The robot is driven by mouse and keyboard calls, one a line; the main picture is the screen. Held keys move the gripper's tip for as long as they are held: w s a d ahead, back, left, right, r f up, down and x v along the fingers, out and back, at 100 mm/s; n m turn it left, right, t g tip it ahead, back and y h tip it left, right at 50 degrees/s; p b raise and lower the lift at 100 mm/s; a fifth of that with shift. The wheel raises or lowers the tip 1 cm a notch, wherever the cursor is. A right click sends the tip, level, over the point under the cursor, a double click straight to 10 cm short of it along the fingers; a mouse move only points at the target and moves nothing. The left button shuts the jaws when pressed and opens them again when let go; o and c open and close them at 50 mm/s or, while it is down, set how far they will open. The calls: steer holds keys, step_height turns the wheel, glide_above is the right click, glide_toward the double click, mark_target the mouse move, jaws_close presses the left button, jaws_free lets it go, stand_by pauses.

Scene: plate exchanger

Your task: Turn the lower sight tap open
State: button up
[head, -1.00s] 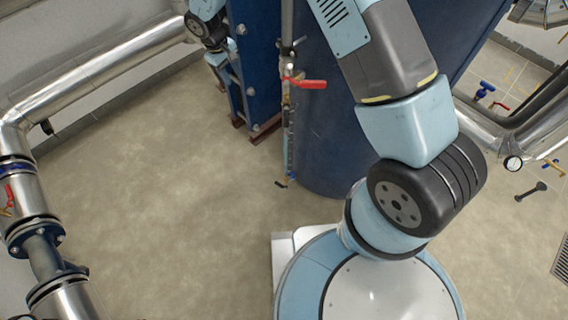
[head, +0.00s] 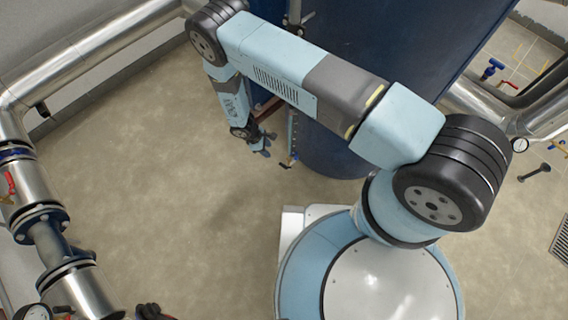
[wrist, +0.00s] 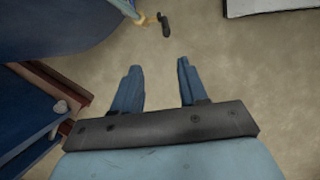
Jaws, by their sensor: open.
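The lower sight tap (wrist: 163,22) shows at the top of the wrist view as a brass body with a dark lever handle. In the head view the lower sight tap (head: 287,164) is a small dark lever at the bottom of the sight glass (head: 293,135), beside the big blue vessel. My gripper (wrist: 159,65) is open and empty, its two blue fingers pointing toward the tap, with a gap between. In the head view my gripper (head: 267,145) hangs just left of the tap, apart from it.
The blue vessel (head: 335,150) stands right of the tap. Blue frame plates (wrist: 25,115) with reddish-brown feet are close on the left in the wrist view. Silver pipes run along the left wall (head: 90,60). The floor (head: 170,170) left of the tap is clear.

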mark_target(280, 163)
steer(key=shift+n, duration=0.3)
steer(key=x, duration=0.5)
steer(key=s+x, duration=0.1)
steer(key=x, duration=1)
steer(key=shift+s+d+f, duration=0.15)
steer(key=shift+d, duration=0.3)
jaws_close()
